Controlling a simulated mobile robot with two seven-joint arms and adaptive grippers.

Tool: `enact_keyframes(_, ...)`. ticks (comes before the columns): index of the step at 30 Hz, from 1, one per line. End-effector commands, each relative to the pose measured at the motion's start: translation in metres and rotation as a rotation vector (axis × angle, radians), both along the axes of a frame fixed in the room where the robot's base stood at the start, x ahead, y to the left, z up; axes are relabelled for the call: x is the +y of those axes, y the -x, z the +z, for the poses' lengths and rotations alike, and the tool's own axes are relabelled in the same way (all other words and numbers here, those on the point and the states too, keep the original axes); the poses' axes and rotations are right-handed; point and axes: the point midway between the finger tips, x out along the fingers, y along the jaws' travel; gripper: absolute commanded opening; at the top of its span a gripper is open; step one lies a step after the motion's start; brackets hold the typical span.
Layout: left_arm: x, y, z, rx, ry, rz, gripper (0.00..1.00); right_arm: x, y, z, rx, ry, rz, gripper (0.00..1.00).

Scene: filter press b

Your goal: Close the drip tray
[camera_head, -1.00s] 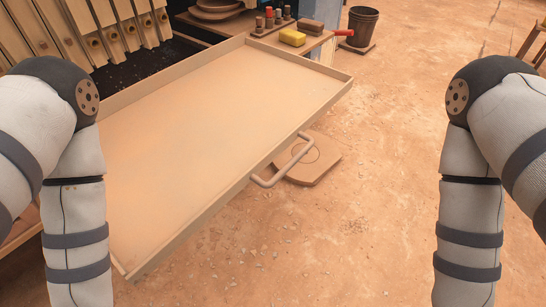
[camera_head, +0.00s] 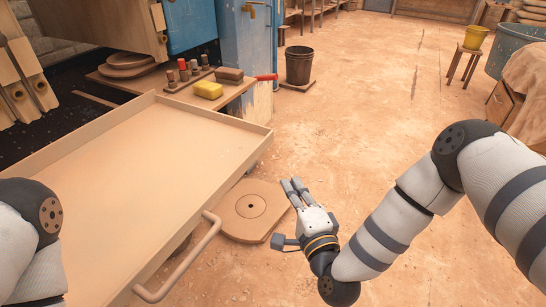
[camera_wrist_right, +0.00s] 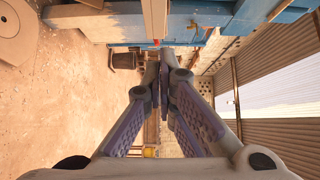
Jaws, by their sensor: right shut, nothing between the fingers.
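The drip tray (camera_head: 165,150) is a wide, shallow, tan tray with low walls, pulled out from under the press at the left of the head view.
A flat wooden slab (camera_head: 251,212) with a round disc lies on the floor beside the tray. A bench behind the tray holds a yellow sponge (camera_head: 208,90) and small bottles. A dark bucket (camera_head: 299,66) stands farther back. Open floor lies to the right.

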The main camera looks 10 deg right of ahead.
Motion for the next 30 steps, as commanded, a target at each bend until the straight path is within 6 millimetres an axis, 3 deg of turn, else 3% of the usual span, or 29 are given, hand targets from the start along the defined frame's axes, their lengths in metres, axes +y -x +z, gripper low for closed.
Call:
enact_keyframes(12,0.000,0.011,-0.011,0.035,0.000,-0.001,0.58,0.016,-0.086,-0.002,0.004,0.002,0.003,0.00)
enact_keyframes(20,0.000,0.012,-0.013,0.040,0.000,-0.001,0.58,0.040,-0.104,-0.001,0.005,0.004,0.003,0.00)
enact_keyframes(30,0.000,0.012,-0.013,0.040,0.000,-0.001,0.58,0.042,-0.106,-0.001,0.004,0.005,0.002,0.00)
